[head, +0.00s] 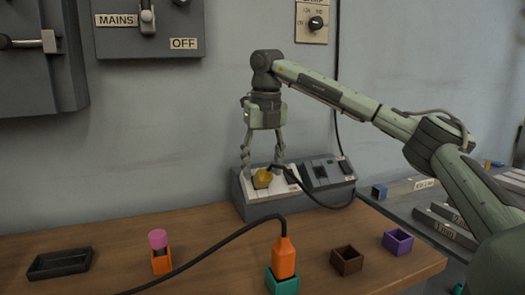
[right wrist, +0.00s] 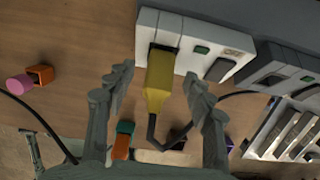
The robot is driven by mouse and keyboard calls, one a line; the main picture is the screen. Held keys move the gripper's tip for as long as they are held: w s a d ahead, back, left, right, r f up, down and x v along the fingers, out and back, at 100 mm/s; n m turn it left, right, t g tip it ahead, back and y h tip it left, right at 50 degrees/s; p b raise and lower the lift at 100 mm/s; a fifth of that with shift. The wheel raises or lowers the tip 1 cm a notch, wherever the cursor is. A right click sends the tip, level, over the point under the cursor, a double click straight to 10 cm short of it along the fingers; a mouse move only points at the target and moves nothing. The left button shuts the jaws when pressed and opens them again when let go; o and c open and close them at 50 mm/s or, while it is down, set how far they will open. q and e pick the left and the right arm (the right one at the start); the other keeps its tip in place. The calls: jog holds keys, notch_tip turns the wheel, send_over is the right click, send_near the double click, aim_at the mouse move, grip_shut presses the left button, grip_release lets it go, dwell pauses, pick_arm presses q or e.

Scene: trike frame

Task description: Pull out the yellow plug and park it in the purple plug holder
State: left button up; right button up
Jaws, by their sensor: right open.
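The yellow plug (head: 262,179) sits in the white-topped socket strip (head: 247,197) at the back of the bench, its dark cord running off to the right. In the right wrist view the yellow plug (right wrist: 159,80) lies between my fingers. My right gripper (head: 262,172) points down over it, open, with one finger on each side and gaps between fingers and plug. It also shows in the right wrist view (right wrist: 158,85). The purple plug holder (head: 398,242) is a small open box at the bench's right; it looks empty. My left gripper is not in view.
An orange plug (head: 284,258) stands in a teal holder (head: 282,283) at the front, its black cable crossing the bench leftward. A brown holder (head: 347,261), an orange holder (head: 161,263) with a pink peg (head: 157,239), and a dark tray (head: 60,263) stand around. The wall is behind.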

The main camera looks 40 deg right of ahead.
aim_at(269, 170)
jog(key=shift+w+f, duration=0.15)
jog(key=shift+f, duration=0.65)
jog(key=shift+c, duration=0.5)
grip_shut()
jog(key=shift+s+a+r+p, duration=0.25)
jog(key=shift+s+r+p, duration=0.1)
jog(key=shift+s+r, duration=0.65)
jog(key=shift+s+a+r+p, duration=0.2)
jog(key=shift+s+r+p, duration=0.15)
jog(key=shift+s+r, duration=0.65)
